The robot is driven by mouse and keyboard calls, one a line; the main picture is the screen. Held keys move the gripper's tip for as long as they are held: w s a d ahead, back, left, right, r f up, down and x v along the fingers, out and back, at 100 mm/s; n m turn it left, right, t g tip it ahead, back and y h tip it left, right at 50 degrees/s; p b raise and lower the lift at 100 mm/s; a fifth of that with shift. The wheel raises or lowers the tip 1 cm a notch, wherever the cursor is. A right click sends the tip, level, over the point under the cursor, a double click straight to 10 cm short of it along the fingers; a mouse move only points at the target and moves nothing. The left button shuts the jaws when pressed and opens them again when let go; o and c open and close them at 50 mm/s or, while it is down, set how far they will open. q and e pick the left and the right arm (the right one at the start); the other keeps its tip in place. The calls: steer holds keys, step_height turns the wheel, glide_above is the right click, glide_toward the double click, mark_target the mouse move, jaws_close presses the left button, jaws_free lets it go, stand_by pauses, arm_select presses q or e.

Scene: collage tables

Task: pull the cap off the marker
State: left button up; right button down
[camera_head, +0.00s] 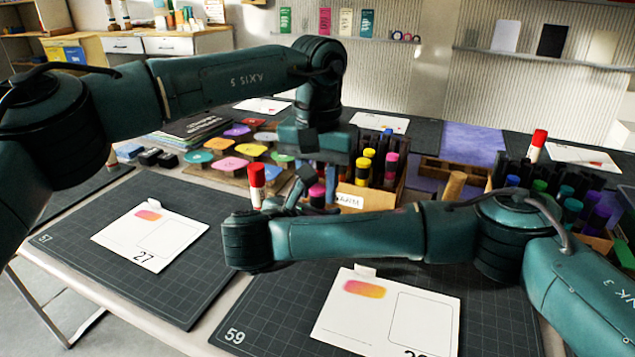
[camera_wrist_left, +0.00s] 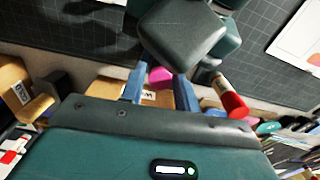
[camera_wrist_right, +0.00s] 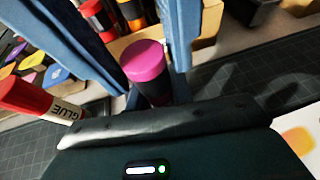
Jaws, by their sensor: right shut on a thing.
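The marker has a pink cap (camera_head: 317,190) and a dark body, and stands upright in front of the wooden marker box. In the right wrist view, its pink cap (camera_wrist_right: 145,60) and dark body (camera_wrist_right: 153,92) show clearly. My right gripper (camera_wrist_right: 157,96) is shut on the body below the cap. My left gripper (camera_wrist_left: 160,88) points down from above, fingers apart. Its two blue fingers come down on either side of the pink cap (camera_wrist_left: 160,75) with a visible gap. In the head view the arms partly hide both grippers.
A red-capped glue stick (camera_head: 257,185) stands close left of the marker. A wooden box (camera_head: 365,197) of markers is just behind. Cards (camera_head: 150,235) lie on dark mats in front.

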mark_target(318, 188)
arm_select(q)
jaws_close()
steer(key=shift+r, duration=0.25)
stand_by(0.7)
steer(key=shift+r, duration=0.95)
steer(key=shift+r, duration=2)
arm_select(e)
steer(key=c, duration=1.2)
jaws_free()
steer(key=shift+o, duration=0.2)
steer(key=shift+s, duration=0.1)
